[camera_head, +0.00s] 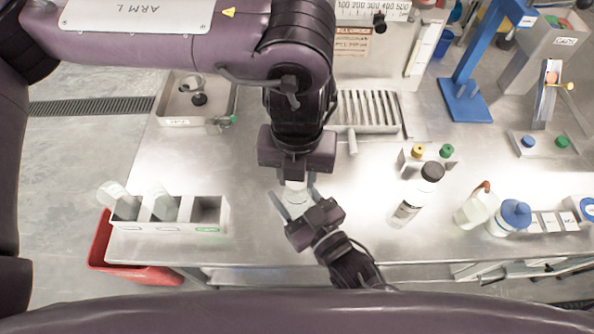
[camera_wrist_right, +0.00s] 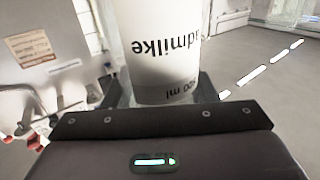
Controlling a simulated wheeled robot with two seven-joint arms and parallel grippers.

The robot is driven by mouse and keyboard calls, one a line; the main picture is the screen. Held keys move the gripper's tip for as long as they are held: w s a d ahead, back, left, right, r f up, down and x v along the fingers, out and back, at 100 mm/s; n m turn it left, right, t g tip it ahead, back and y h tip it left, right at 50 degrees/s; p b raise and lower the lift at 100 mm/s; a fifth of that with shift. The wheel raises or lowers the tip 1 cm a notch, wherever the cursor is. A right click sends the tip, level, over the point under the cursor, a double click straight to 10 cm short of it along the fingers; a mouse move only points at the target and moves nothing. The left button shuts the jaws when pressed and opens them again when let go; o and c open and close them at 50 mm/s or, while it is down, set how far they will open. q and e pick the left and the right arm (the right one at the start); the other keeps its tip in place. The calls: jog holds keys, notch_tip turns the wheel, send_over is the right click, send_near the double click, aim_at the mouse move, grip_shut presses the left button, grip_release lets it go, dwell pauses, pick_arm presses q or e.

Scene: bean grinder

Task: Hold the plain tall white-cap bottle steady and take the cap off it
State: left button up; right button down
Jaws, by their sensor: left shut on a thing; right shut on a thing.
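The tall white bottle (camera_head: 292,208) is held over the front of the steel table, mostly hidden between my two grippers. My right gripper (camera_head: 298,212) comes from below in the head view and is shut around the body. In the right wrist view the white bottle (camera_wrist_right: 165,50) stands between the fingers, with dark lettering and a grey band near its lower end. My left gripper (camera_head: 294,180) comes down from above and is shut on the white cap (camera_head: 295,185). I cannot tell whether the cap is still seated on the neck.
A black-capped bottle (camera_head: 410,200), a pale jug (camera_head: 477,207) and a blue-capped container (camera_head: 511,217) stand to the right. A white divided bin (camera_head: 165,222) is at the left, with a red bin (camera_head: 110,255) below the table edge. A slatted rack (camera_head: 366,110) lies behind.

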pick_arm(q)
jog(key=n, duration=0.4)
jog(key=shift+n, duration=0.3)
jog(key=n, duration=1.9)
jog(key=shift+r, duration=0.2)
jog(key=shift+r, duration=1)
